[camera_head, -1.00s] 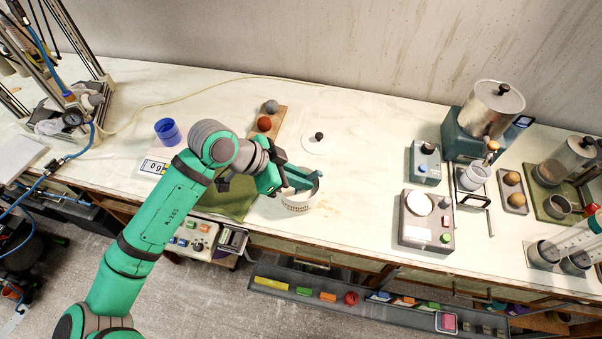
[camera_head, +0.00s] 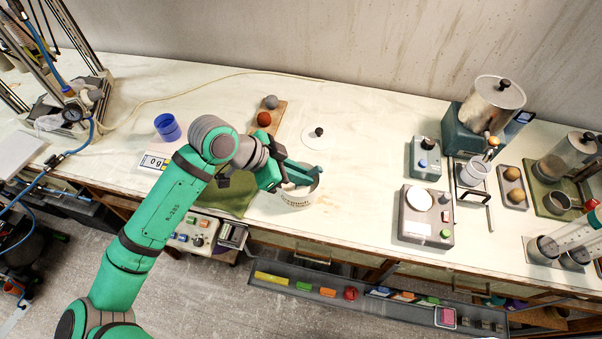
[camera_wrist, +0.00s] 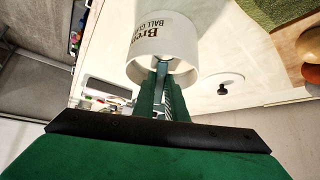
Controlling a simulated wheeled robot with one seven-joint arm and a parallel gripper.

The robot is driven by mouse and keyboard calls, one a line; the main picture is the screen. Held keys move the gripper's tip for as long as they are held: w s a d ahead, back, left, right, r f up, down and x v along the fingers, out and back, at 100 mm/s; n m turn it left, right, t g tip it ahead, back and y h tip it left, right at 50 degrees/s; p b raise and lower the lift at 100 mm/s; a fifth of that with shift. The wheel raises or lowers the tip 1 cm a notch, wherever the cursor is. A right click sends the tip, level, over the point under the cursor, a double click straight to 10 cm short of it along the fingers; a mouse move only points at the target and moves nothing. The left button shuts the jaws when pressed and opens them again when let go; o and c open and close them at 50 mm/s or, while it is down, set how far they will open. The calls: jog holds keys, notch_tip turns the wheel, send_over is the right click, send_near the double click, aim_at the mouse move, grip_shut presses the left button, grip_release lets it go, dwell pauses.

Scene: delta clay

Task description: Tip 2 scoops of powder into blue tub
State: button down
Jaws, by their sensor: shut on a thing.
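The blue tub (camera_head: 167,127) stands upright on the left of the bench, behind a small scale display (camera_head: 154,162) that seems to read 0 g. A white round tub (camera_head: 296,196) with ball clay lettering stands open near the front edge; it also shows in the wrist view (camera_wrist: 170,38). My gripper (camera_head: 314,171) is at the mouth of this white tub, right of the blue tub. Its fingers are shut on a thin handle, seemingly the scoop's (camera_wrist: 161,75). The scoop's bowl and the powder are hidden from both views.
A white lid with a black knob (camera_head: 319,133) lies behind the white tub. A wooden board (camera_head: 272,118) holds a grey and a red ball. A green mat (camera_head: 232,196) lies left of the white tub. Machines and trays crowd the right; the bench between the blue tub and board is clear.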

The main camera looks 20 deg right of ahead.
notch_tip(320, 180, up, 8)
jog(key=shift+r, duration=0.2)
dwell(0.8)
dwell(0.5)
